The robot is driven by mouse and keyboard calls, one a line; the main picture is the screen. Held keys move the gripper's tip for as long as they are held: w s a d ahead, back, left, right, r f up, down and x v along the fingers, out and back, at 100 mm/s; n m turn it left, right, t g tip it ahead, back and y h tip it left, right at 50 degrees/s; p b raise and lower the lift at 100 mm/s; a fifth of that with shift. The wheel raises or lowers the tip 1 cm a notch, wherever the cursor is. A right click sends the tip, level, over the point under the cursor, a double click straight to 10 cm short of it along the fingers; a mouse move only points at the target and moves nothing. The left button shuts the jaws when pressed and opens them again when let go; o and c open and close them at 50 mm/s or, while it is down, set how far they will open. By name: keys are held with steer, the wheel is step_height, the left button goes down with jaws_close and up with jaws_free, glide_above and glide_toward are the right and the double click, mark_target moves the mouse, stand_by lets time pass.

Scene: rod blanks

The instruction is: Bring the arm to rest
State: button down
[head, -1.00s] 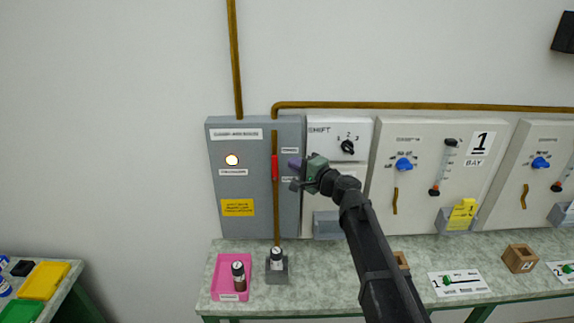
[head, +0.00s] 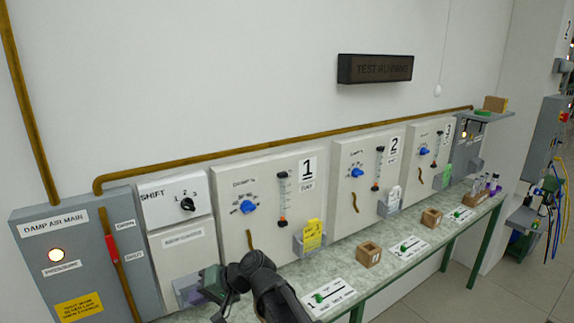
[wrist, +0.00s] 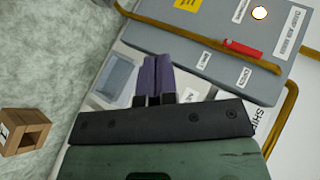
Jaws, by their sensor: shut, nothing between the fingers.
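My gripper (head: 200,287) is low in the head view, in front of the lower part of the shift panel (head: 172,203). In the wrist view its two purple fingers (wrist: 154,80) lie together with nothing between them. The fingers point toward the grey damp air main box (wrist: 226,40). I cannot tell from the wrist view how far they are from the panels. My arm bends down to the lower edge of the head view.
A bench (head: 340,255) runs along the wall, with wooden blocks (head: 368,254) and labelled plates on it. Bay panels with blue knobs (head: 249,207) stand above. A red lever (head: 112,248) is on the grey box.

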steer(key=s+d+f+m+h+b, duration=0.1)
steer(key=d+f+h, duration=0.3)
steer(key=d, duration=1)
steer(key=s+d+f+m+h+b, duration=0.1)
steer(key=d+f, duration=0.5)
steer(key=d, duration=0.8)
steer(key=s+d+f+m+h+b, duration=0.1)
steer(key=s+d+f+h+b, duration=0.2)
steer(key=d, duration=1.1)
steer(key=s+f+h, duration=0.1)
steer(key=h, duration=0.2)
steer(key=shift+f+m+t+h+b, duration=0.3)
steer(key=shift+f+t+h+b, duration=0.05)
steer(key=shift+f+t+h, duration=0.05)
steer(key=shift+s, duration=0.1)
